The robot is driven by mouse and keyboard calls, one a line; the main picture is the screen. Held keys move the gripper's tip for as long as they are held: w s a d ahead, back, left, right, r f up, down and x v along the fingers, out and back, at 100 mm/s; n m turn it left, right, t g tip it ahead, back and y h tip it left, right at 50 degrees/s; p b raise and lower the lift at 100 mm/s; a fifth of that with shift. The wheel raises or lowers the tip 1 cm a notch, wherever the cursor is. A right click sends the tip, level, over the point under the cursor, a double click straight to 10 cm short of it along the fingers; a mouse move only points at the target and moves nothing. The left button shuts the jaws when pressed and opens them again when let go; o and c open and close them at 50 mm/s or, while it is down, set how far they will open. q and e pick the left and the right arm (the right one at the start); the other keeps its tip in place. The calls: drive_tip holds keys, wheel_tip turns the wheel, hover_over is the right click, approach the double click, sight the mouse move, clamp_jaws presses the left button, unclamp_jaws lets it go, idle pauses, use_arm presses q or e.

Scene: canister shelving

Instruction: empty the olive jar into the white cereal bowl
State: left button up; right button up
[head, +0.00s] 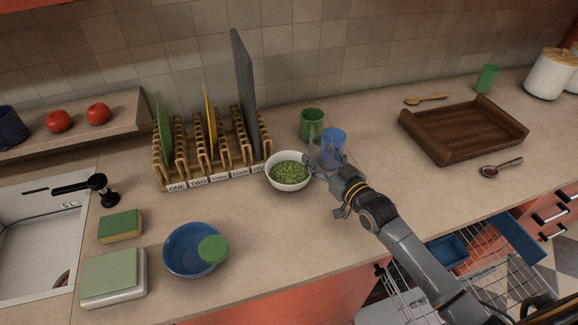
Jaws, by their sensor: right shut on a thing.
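The white cereal bowl (270,181) stands upright on the counter, right of the wooden rack, and holds chopped green contents (289,172). My right gripper (314,167) reaches in from the lower right and is shut at the bowl's right rim; its fingers cover part of that rim. I cannot make out a thing that is clearly an olive jar. A green cup (312,122) stands just behind the bowl, and a blue cup (334,143) stands right behind my right gripper. My left gripper is not in view.
The wooden rack (196,170) holds upright boards left of the bowl. A blue bowl (183,262) with a green round thing (213,249) at its rim stands front left, near a sponge (120,226). A wooden tray (437,155) stands right. An open dishwasher rack (480,275) sits below the counter edge.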

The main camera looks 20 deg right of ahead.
drive_tip(key=s+d+r+p, duration=0.2)
drive_tip(key=d+r+p, duration=0.1)
drive_tip(key=d+r, duration=0.1)
drive_tip(key=shift+s+d+r, duration=0.15)
drive_tip(key=shift+d+r, duration=0.1)
drive_tip(key=shift+d, duration=0.1)
drive_tip(key=shift+a+f, duration=0.1)
idle(0.4)
